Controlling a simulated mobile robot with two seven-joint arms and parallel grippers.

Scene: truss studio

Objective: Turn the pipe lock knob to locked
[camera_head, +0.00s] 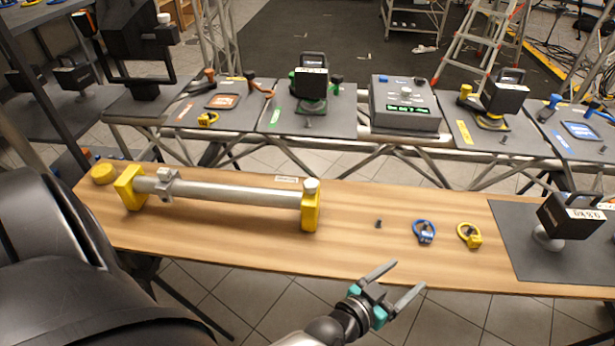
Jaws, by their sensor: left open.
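A grey pipe (235,193) lies across two yellow end supports on the wooden table (360,255). A pale round knob (311,186) sits on top of the right yellow support (310,212). Its turned position is too small to tell. A grey clamp (167,185) is around the pipe near the left yellow support (130,188). My left gripper (406,277) is open and empty at the table's front edge, to the right of and nearer than the knob, and apart from it. My right gripper is not in view.
A yellow disc (103,173) lies at the table's left end. A small dark piece (378,223), a blue ring clamp (425,232) and a yellow ring clamp (469,235) lie right of the pipe. A black-handled device (570,218) stands on a dark mat (525,258). Truss-mounted stations line the back.

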